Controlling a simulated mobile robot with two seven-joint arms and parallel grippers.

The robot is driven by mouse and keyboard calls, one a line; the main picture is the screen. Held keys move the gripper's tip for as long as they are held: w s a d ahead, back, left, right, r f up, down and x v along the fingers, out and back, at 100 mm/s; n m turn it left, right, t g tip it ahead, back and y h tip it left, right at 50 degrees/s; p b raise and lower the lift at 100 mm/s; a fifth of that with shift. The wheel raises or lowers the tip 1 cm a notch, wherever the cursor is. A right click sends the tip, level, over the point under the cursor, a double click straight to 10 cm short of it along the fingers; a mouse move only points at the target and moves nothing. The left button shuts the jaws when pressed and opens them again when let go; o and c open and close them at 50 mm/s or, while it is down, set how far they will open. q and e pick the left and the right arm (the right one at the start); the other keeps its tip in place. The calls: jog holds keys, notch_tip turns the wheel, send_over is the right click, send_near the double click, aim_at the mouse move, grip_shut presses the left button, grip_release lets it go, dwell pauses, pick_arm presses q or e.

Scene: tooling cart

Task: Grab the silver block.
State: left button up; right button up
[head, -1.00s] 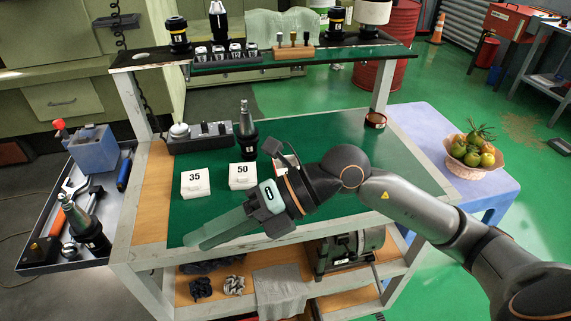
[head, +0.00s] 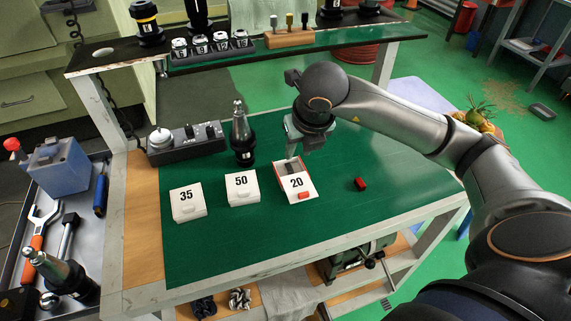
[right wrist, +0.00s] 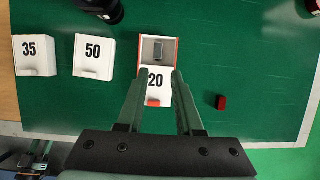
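The silver block (right wrist: 158,49) is a small grey block lying in the open back part of the box marked 20 (right wrist: 158,82). This box also shows in the head view (head: 297,183), with a red tab on its front. My right gripper (right wrist: 160,74) is open and empty, with its two fingers apart over the box marked 20. The fingertips appear just on the near side of the block in the right wrist view. In the head view the right gripper (head: 304,146) hangs at the back of that box and hides part of it.
Closed white boxes marked 35 (head: 188,203) and 50 (head: 242,188) stand left of box 20. A small red block (head: 361,184) lies to its right. A black tool holder (head: 242,145) stands behind. The raised shelf (head: 220,62) spans the back. The front green mat is clear.

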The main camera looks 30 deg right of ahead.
aim_at(289, 168)
jog(key=x, duration=0.4)
jog(key=shift+s, duration=0.1)
jog(key=x, duration=0.3)
jog(key=p+x, duration=0.1)
jog(key=x, duration=0.1)
jog(key=shift+w+a+f, duration=0.15)
jog(key=shift+w+f, duration=0.1)
jog(key=shift+w, duration=0.1)
grip_shut()
jog(key=shift+r, duration=0.1)
